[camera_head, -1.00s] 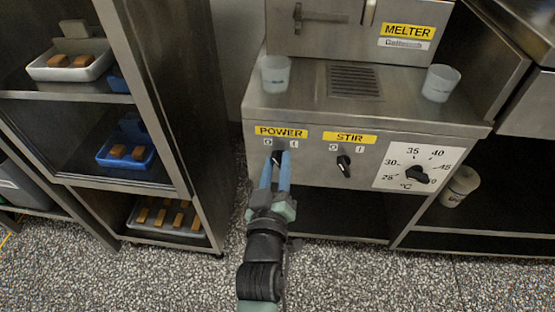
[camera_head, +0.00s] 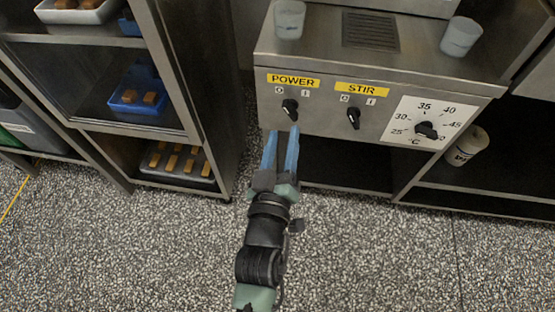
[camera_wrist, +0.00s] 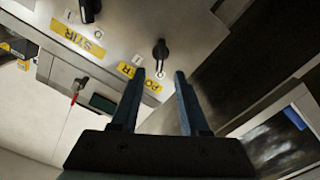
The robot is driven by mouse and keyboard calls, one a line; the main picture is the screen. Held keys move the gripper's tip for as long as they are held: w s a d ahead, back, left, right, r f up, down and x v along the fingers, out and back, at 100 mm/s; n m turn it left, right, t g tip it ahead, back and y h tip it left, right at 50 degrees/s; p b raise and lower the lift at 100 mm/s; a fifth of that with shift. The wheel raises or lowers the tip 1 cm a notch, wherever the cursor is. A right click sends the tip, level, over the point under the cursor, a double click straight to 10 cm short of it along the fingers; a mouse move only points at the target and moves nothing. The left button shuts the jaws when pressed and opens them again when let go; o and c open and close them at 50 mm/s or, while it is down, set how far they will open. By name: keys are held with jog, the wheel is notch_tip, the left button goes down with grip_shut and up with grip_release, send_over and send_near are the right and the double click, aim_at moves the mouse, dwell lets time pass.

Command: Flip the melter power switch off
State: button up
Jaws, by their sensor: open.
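The melter's POWER switch (camera_head: 290,108) is a black rotary knob on the steel front panel (camera_head: 325,118), under a yellow POWER label (camera_head: 293,80). Marks 0 and I sit above it, and its upper end appears to lean left, towards the 0. In the wrist view the knob (camera_wrist: 160,52) shows just beyond the fingertips. My gripper (camera_head: 283,131) is open and empty, with its two blue fingers apart, a little below and in front of the knob. It does not appear to touch it. The fingers also show in the wrist view (camera_wrist: 157,76).
The STIR knob (camera_head: 353,118) and temperature dial (camera_head: 426,130) are to the right on the same panel. Two translucent cups (camera_head: 290,20) (camera_head: 461,37) stand on the ledge above. A rack with trays (camera_head: 138,98) stands left. The floor in front is clear.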

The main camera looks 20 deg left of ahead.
jog(key=p+v, duration=0.1)
jog(key=v, duration=0.5)
jog(key=shift+s, duration=0.15)
dwell(0.3)
jog(key=w+d+r+m+t+h+p, duration=0.1)
jog(key=w+d+r+m+t, duration=0.15)
jog(key=r, duration=0.75)
jog(key=w+d+r+m+t+h, duration=0.1)
jog(key=w+d+r, duration=0.25)
jog(key=r, duration=0.75)
jog(key=w+d+r+m+t+h+p, duration=0.1)
jog(key=w+d+r+m+t, duration=0.15)
jog(key=r, duration=0.75)
jog(key=s+d+r+m+t+h, duration=0.15)
jog(key=s+r, duration=0.35)
jog(key=r, duration=0.7)
jog(key=s+d+r+m+t+h, duration=0.1)
jog(key=s+d+r+m+t, duration=0.2)
jog(key=r, duration=1)
notch_tip(320, 180, up, 37)
jog(key=n+p, duration=0.1)
jog(key=p, duration=3.7)
jog(key=shift+s+f, duration=0.15)
jog(key=shift+f, duration=0.05)
jog(key=shift+a+g+y, duration=0.15)
jog(key=shift+g+y, duration=0.1)
